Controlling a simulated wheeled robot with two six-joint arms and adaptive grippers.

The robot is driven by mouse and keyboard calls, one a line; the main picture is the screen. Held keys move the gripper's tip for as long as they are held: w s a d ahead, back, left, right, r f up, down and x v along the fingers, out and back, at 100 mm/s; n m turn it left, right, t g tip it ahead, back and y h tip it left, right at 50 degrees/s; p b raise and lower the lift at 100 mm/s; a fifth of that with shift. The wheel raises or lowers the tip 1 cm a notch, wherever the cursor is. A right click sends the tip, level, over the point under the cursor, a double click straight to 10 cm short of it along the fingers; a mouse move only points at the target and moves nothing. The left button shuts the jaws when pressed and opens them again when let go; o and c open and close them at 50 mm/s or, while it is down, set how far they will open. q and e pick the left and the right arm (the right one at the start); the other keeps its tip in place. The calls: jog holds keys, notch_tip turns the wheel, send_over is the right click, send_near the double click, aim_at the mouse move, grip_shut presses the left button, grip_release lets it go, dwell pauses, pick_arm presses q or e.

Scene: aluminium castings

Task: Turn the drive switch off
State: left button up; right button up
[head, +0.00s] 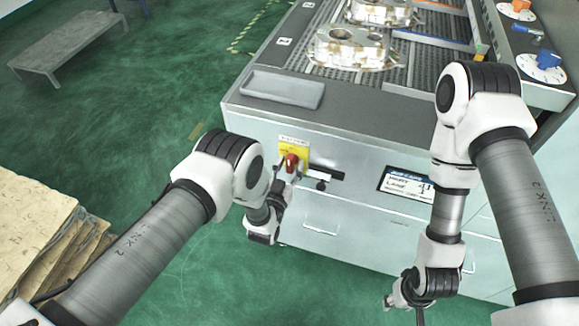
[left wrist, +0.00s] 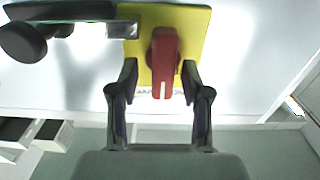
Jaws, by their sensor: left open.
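The drive switch is a red handle (head: 291,163) on a yellow plate (head: 302,150) on the front of the grey machine cabinet. In the left wrist view the red handle (left wrist: 163,55) stands out from the yellow plate (left wrist: 197,28), its long side running up and down the picture. My left gripper (head: 284,182) is at the switch. In the left wrist view its open fingers (left wrist: 160,80) stand on either side of the handle's lower end, with visible gaps. My right gripper (head: 390,302) hangs low in front of the cabinet, away from the switch; its fingers are too small to read.
A black knob on a metal bar (left wrist: 22,42) sits beside the yellow plate. A drawer handle (head: 320,228) and a label display (head: 407,186) are on the cabinet front. Castings (head: 350,50) lie on top, behind a grey tray (head: 282,90). Stacked sheets (head: 35,220) stand at left.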

pick_arm(q)
jog(key=shift+w+a+f, duration=0.1)
jog(key=shift+a, duration=0.05)
grip_shut()
jog(key=shift+m, duration=0.3)
jog(key=m, duration=0.3)
jog(key=shift+m+p, duration=0.3)
jog(key=m, duration=0.4)
jog(key=shift+d, duration=0.25)
jog(key=m, duration=0.5)
jog(key=shift+d+f, duration=0.1)
jog(key=shift+f, duration=0.05)
jog(key=m, duration=0.4)
jog(key=shift+f+m, duration=0.15)
jog(key=shift+m, duration=0.25)
jog(key=shift+s, duration=0.2)
